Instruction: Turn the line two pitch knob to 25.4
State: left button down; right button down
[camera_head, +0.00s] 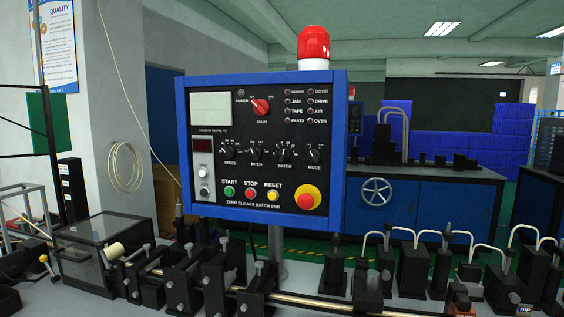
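A blue-framed control panel (264,120) with a black face stands upright in the middle of the head view. A row of small dark knobs crosses its middle, labelled from left SPEED, PITCH, BATCH and MODE. The pitch knob (257,142) is second from left, with white scale marks around it. Its pointer setting is too small to read. A red main knob (260,107) sits above the row. I cannot tell from the panel's blurred label which line it belongs to. A second, smaller panel (355,118) stands behind at the right. Neither gripper is in view.
Black machine blocks and a metal rod (340,303) fill the foreground. A clear-sided box (85,257) stands at left. Space directly before the panel face is clear.

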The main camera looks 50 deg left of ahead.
aim_at(256, 153)
jog(key=u, duration=1.85)
